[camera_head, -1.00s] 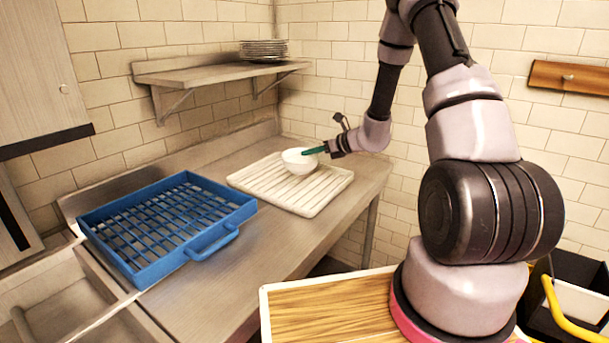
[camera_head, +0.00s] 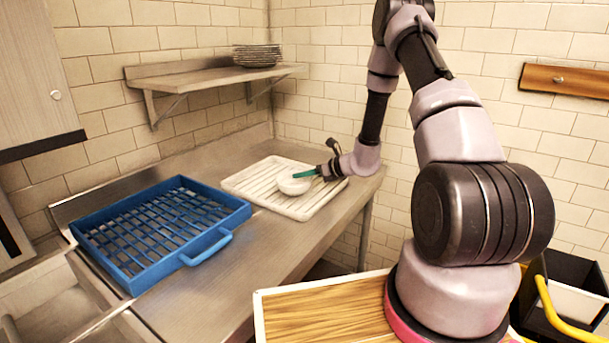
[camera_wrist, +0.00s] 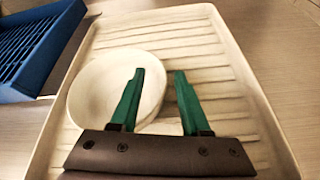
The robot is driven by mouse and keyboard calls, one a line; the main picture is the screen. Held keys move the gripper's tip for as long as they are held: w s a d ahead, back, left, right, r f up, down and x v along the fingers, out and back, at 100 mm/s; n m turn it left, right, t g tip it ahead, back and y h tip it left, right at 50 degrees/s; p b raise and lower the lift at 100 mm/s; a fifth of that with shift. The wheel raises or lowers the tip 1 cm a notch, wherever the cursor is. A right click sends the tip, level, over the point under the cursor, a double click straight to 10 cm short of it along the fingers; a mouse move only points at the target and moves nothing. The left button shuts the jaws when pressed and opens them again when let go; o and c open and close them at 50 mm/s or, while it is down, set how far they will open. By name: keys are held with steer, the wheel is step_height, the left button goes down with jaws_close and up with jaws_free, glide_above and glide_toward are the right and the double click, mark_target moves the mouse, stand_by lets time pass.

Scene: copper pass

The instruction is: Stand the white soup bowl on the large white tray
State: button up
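The white soup bowl (camera_head: 292,187) is on the large white ribbed tray (camera_head: 248,181), right of the tray's middle. It looks upright. In the wrist view the bowl (camera_wrist: 98,95) lies towards the left side of the tray (camera_wrist: 222,62). My gripper (camera_head: 302,174) is at the bowl's right rim. Its green fingers show in the wrist view (camera_wrist: 161,72) with a clear gap between them. The left finger is over the bowl's inside and the right finger is outside its rim. The bowl's underside is hidden.
A blue slatted rack (camera_head: 160,225) with a handle stands left of the tray on the steel counter (camera_head: 240,245). A wall shelf (camera_head: 215,77) above holds stacked plates (camera_head: 258,55). A sink basin (camera_head: 50,300) is at lower left. Counter in front of the tray is clear.

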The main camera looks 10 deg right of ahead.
steer(key=v, duration=1.1)
steer(key=shift+s+d+r, duration=0.1)
steer(key=shift+s+r, duration=0.1)
steer(key=s+a+r+n+g, duration=0.35)
steer(key=s+r+n, duration=0.35)
steer(key=r, duration=0.3)
steer(key=s+a+r+n+g, duration=0.2)
steer(key=s+a+r+n, duration=0.4)
steer(key=r, duration=0.4)
steer(key=s+d+r+n+t+h, duration=0.2)
steer(key=s+d+r+n+h, duration=0.1)
steer(key=s+r+n, duration=0.3)
steer(key=s+d+r+n+t+h, duration=0.2)
steer(key=s+d+r+n+h, duration=0.2)
steer(key=s, duration=0.5)
steer(key=shift+s+r+n+h, duration=0.35)
steer(key=shift+r+n, duration=0.55)
steer(key=shift+n, duration=0.3)
steer(key=shift+d, duration=0.1)
